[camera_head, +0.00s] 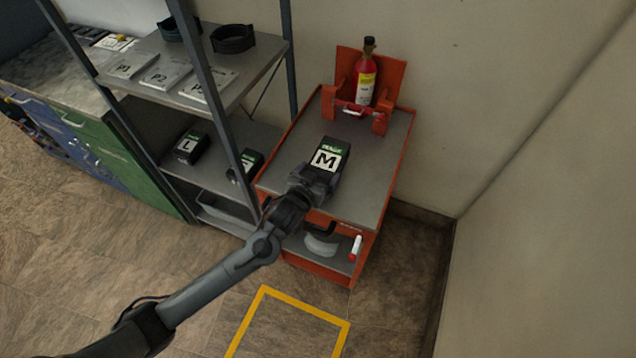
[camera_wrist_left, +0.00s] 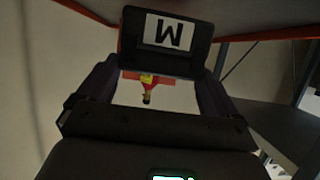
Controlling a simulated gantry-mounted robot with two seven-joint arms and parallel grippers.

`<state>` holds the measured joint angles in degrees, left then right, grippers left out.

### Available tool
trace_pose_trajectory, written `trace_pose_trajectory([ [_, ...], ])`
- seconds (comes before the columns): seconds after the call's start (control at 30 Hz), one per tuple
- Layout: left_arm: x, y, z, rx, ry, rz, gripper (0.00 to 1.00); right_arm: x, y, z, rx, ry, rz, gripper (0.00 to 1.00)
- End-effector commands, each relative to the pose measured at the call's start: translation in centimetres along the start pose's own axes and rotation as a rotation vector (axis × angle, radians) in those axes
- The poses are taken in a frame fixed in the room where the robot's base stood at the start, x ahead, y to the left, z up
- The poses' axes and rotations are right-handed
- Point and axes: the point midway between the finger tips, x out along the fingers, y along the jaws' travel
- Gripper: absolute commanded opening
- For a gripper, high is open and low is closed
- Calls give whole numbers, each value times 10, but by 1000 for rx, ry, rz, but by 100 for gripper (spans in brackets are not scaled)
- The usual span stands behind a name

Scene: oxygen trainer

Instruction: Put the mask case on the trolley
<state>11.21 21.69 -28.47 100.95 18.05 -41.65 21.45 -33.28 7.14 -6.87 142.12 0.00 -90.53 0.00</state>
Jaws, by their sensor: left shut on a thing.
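The mask case (camera_head: 328,157) is a black box with a green strip and a white label reading M. My left gripper (camera_head: 314,182) is shut on its near end, over the grey top of the orange-red trolley (camera_head: 377,177). In the left wrist view the case (camera_wrist_left: 170,38) sits between the two fingers (camera_wrist_left: 165,78), its M label upside down. I cannot tell whether its underside touches the trolley top. My right gripper does not show.
A red cylinder (camera_head: 366,78) stands in an orange holder at the trolley's back. A grey shelf rack (camera_head: 262,138) stands left of the trolley, with an L case (camera_head: 191,147) and another dark case on its lower shelf. A wall closes the right side.

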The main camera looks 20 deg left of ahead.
Motion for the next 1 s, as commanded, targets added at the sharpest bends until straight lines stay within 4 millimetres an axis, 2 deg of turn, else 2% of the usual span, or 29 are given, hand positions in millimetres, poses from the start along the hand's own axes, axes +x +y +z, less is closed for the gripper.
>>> trace_pose_trajectory([
  [0.3, 13, 0, 31, 0, 4, -1, 42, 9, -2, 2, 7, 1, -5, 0],
  [0.73, 14, 0, 35, -1, 4, 0, 42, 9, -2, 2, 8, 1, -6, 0],
  [0.77, 14, 0, 36, 0, 0, 0, 98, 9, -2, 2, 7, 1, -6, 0],
  [1.0, 14, 0, 36, 0, 0, 0, 100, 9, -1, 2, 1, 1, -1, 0],
])
